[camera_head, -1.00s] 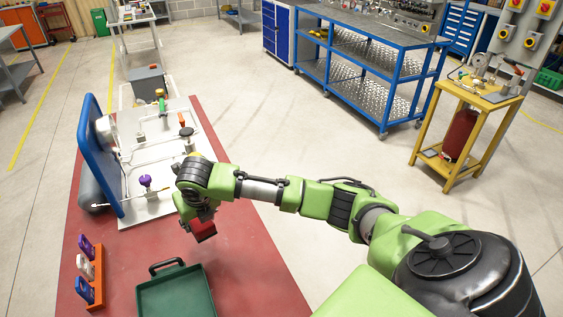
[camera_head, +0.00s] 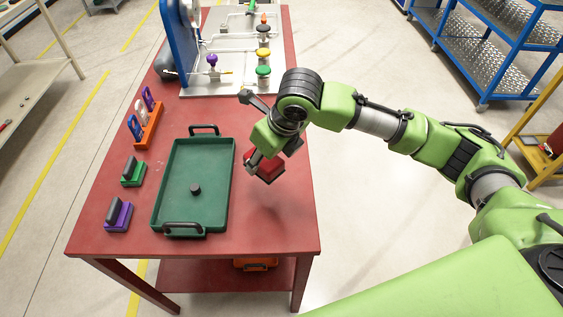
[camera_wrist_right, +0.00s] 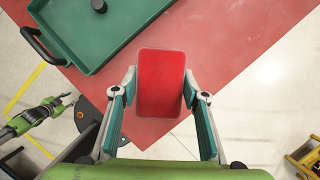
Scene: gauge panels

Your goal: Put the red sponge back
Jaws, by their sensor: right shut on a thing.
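The red sponge (camera_head: 266,166) is held in my right gripper (camera_head: 262,160), above the red table to the right of the green tray. In the right wrist view the red sponge (camera_wrist_right: 160,82) sits between the two fingers of my right gripper (camera_wrist_right: 160,95), which are shut on it. A green block (camera_head: 133,179) and a purple block (camera_head: 117,220), each with a grey grip, stand left of the tray. In the right wrist view my left gripper (camera_wrist_right: 62,104) shows small at the left, and its jaws are unclear.
The green tray (camera_head: 218,190) has two black handles and a dark knob (camera_head: 195,189) inside. An orange rack (camera_head: 150,130) with several small items stands left of it. A pipe panel (camera_head: 215,90) is at the far end. The red table (camera_head: 275,225) is bare right of the tray.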

